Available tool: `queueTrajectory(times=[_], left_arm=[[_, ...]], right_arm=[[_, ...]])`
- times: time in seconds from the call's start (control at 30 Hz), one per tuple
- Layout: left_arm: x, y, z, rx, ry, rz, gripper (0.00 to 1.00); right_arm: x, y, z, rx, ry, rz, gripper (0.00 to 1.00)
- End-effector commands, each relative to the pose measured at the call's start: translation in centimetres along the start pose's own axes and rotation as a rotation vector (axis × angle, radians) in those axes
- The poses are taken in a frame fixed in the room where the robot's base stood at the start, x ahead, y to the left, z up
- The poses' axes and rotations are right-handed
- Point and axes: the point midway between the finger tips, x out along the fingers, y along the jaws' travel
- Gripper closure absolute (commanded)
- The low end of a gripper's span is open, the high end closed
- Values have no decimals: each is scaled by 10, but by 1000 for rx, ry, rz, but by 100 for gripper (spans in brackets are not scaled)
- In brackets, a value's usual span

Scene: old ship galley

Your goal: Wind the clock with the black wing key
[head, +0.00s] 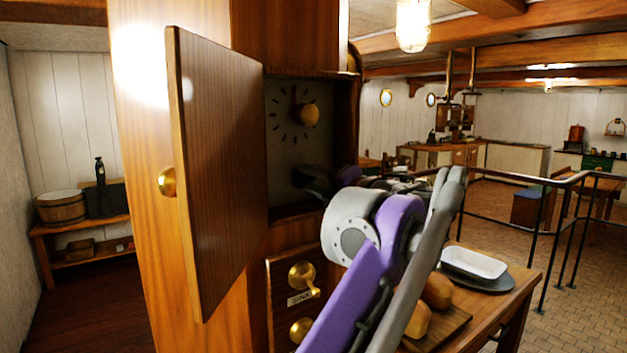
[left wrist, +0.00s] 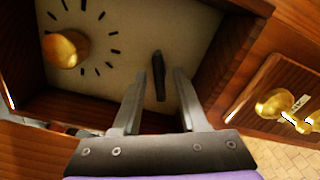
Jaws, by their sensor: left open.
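The clock (head: 278,95) is set in a wooden cabinet whose door (head: 222,170) stands open to the left. Its pale dial has black marks and a brass knob (head: 306,115) at the centre; the knob also shows in the left wrist view (left wrist: 65,48). The black wing key (left wrist: 158,76) stands out from the pale plate beside the dial marks, seen edge-on. My left gripper (left wrist: 157,88) is open, with one finger on each side of the key and visible gaps between. In the head view the gripper (head: 318,182) is dark and partly hidden by my arm. My right gripper is not in view.
The recess has wooden side walls close around my gripper. Below it is a panel with brass knobs (head: 302,275). A table at the right holds bread (head: 437,291) and a white dish (head: 473,263). A railing (head: 535,182) stands beyond it.

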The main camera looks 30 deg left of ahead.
Motion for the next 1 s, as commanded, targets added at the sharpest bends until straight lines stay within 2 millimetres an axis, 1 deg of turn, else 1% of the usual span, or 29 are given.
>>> queueTrajectory(times=[0.07,0.3,0.43,0.57,0.87,0.97,1.0], left_arm=[[-7,0,1,0,-3,-1,57],[-40,0,1,0,-5,-2,57],[-54,0,1,0,-4,-1,57],[-60,0,0,0,-1,0,57],[-60,0,0,-13,-1,1,57],[-61,0,0,-79,-1,0,57],[-62,0,0,-126,-2,0,57]], right_arm=[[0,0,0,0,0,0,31],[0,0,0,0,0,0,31],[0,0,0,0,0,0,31],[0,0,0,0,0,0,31],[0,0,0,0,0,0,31],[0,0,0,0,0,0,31],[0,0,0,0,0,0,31]])
